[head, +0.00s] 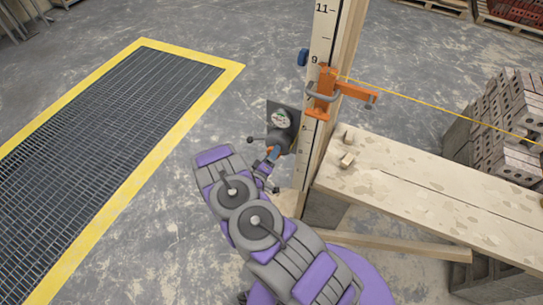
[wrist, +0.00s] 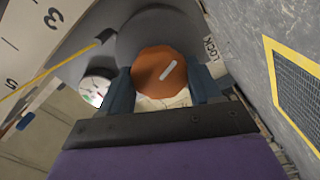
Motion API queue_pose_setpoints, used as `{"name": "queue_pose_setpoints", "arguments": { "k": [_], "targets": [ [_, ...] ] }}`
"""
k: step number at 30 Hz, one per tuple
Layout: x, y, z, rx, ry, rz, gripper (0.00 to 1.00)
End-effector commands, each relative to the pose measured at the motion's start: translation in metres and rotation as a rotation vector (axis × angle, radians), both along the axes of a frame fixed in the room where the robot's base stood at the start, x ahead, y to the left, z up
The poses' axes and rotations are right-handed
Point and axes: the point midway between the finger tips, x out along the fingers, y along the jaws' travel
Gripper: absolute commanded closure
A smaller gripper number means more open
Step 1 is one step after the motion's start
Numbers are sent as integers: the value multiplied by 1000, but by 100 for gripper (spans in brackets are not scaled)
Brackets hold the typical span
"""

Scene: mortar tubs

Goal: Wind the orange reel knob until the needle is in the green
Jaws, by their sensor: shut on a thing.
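The orange reel knob (wrist: 160,70) fills the middle of the wrist view, with a white index line slanting up to the right. My gripper (wrist: 163,90) has one dark finger on each side of the knob and is shut on it. In the head view my gripper (head: 271,160) reaches the reel on the post, and most of the knob is hidden. The round gauge (head: 281,118) sits on a dark plate above the reel. The gauge also shows partly, tilted, in the wrist view (wrist: 96,90). Its needle is too small to read in either view.
The numbered wooden post (head: 320,60) carries an orange line clamp (head: 326,90) with a taut yellow line. A plank bench (head: 430,190) stands close right of my arm, with brick stacks (head: 510,125) behind. A yellow-edged floor grate (head: 110,110) lies left. "LOCK" is printed beside the knob.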

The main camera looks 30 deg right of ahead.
Motion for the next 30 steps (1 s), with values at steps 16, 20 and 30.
{"name": "queue_pose_setpoints", "arguments": {
  "k": [16, 20, 30],
  "targets": [
    [-2, 0, -6, 303, -367, -2, 68],
    [-2, 0, -6, 352, -429, -2, 68],
    [-2, 1, -6, 421, -517, -1, 67]
  ]
}}
